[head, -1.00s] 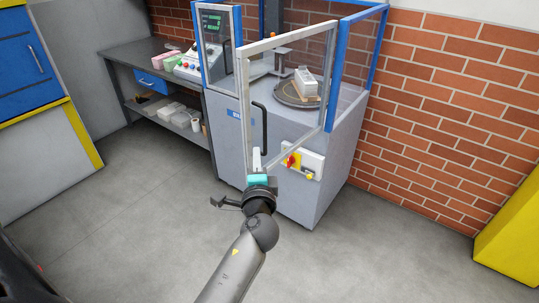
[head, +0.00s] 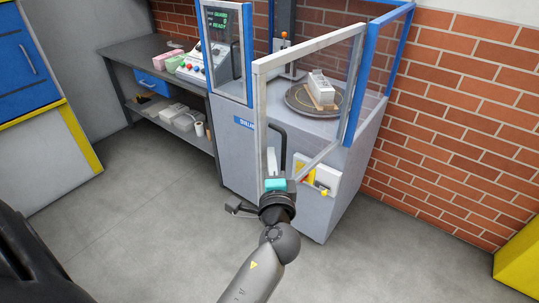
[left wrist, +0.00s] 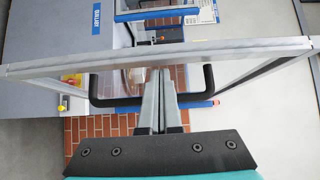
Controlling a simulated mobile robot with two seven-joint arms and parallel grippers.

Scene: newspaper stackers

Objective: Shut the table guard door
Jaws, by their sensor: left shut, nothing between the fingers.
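The guard door (head: 305,47), a pale metal frame with a clear pane, stands open on the grey machine, swung out towards me. Its right side meets the blue guard post (head: 355,82). A black bar handle (head: 281,135) is on the door and also shows in the left wrist view (left wrist: 203,98). My left gripper (head: 271,162) is low at the door's free edge, by the handle. In the left wrist view its fingers (left wrist: 160,72) are shut together, with tips at the frame and the handle bar crossing by them. Contact cannot be told. My right gripper is out of view.
A round turntable (head: 311,100) with a pale block (head: 321,87) sits inside the guard. A switch panel (head: 318,176) is on the machine front. A workbench (head: 140,55) stands left, a yellow block (head: 522,262) at lower right. Open floor lies to the left.

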